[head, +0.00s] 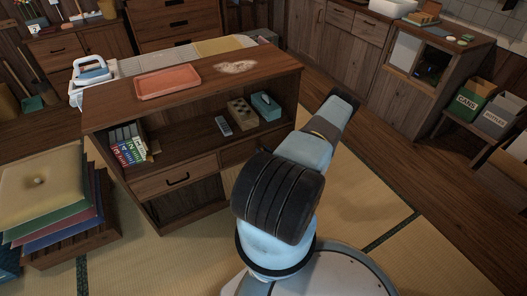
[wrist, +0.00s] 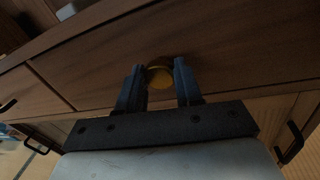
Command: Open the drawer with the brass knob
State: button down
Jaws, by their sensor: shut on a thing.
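The brass knob (wrist: 159,77) sits on a brown wooden drawer front (wrist: 235,52) in the wrist view. My gripper (wrist: 160,70) has its two dark fingers on either side of the knob, shut on it. The drawer front looks about level with the panel to its left; I cannot tell if there is a small gap. In the head view the low wooden cabinet (head: 215,90) stands in the middle, and my arm hides the gripper, the knob and most of that drawer.
A drawer with a black handle (head: 177,180) is left of the knob drawer. Door handles (wrist: 290,142) show below. An orange tray (head: 168,82) lies on the cabinet top; books (head: 128,146) and small boxes fill its shelf. Stacked cushions (head: 45,195) stand left. Tatami (head: 350,205) is clear at right.

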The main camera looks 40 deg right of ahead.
jog(key=s+a, duration=0.4)
jog(key=s, duration=1.3)
jog(key=shift+s, duration=0.35)
jog(key=c, duration=0.7)
grip_release()
jog(key=shift+a, duration=0.1)
jog(key=shift+c, duration=0.2)
jog(key=s+a, duration=0.1)
jog(key=s, duration=1.2)
jog(key=shift+s, duration=0.35)
